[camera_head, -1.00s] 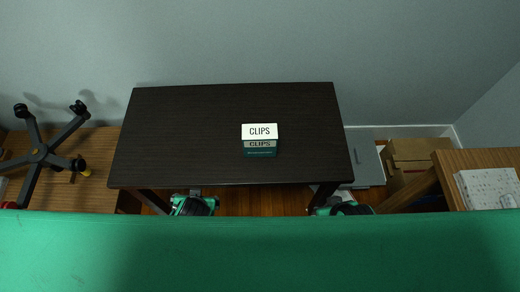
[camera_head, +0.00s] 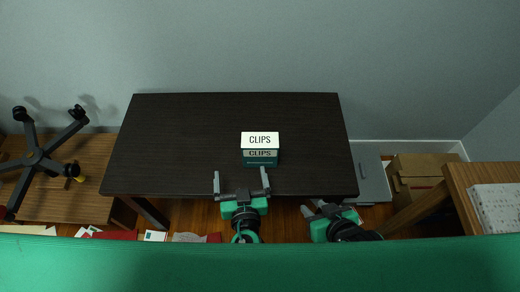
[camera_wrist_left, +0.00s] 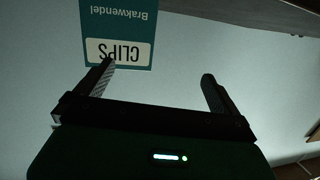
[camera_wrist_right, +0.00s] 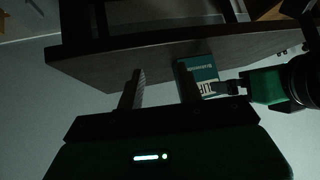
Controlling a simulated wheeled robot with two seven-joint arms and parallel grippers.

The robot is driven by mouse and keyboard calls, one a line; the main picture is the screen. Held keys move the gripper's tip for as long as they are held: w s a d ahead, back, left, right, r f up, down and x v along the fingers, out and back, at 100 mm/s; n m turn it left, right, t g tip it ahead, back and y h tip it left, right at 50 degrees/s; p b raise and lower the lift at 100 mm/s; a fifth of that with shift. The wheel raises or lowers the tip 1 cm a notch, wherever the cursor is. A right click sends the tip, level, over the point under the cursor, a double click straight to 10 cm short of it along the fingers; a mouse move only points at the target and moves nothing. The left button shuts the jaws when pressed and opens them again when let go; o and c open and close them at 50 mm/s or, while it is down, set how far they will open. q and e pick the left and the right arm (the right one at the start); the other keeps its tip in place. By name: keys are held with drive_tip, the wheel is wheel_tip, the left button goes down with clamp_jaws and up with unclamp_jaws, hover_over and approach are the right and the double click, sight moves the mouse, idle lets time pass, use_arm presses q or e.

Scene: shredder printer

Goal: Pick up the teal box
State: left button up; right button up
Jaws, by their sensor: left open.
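The teal box (camera_head: 260,158), with a white top marked CLIPS, sits on the dark table near its front edge, right of the middle. It also shows upside down in the left wrist view (camera_wrist_left: 118,30) and beyond the fingers in the right wrist view (camera_wrist_right: 203,72). My left gripper (camera_head: 241,182) is open and empty at the table's front edge, just in front of the box and a little to its left. My right gripper (camera_head: 315,208) is in front of the table, lower right of the box; its fingers are apart with nothing between them.
The dark table (camera_head: 180,140) is otherwise bare. A wheeled chair base (camera_head: 38,155) is at the left. Papers lie on the floor at the lower left.

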use_arm(q)
drive_tip(key=d+r+m+t+h, duration=0.1)
drive_tip(key=d+t+h, duration=0.15)
drive_tip(key=d, duration=0.25)
approach(260, 135)
drive_tip(key=shift+g, duration=0.25)
drive_tip(key=w+p, duration=0.1)
drive_tip(key=w, duration=0.4)
drive_tip(key=shift+w+p, duration=0.4)
drive_tip(key=shift+w, duration=2.2)
use_arm(e)
drive_tip(key=shift+s+d+r+g+h, duration=0.25)
drive_tip(key=shift+s+d+g, duration=0.15)
drive_tip(key=shift+d, duration=0.2)
drive_tip(key=shift+s+d+r+g+h, duration=0.2)
drive_tip(key=shift+s+d+g+h, duration=0.15)
drive_tip(key=shift+d, duration=0.2)
use_arm(q)
drive_tip(key=shift+c, duration=0.4)
drive_tip(key=c, duration=0.9)
drive_tip(key=shift+r, duration=0.1)
drive_tip(key=shift+r, duration=0.1)
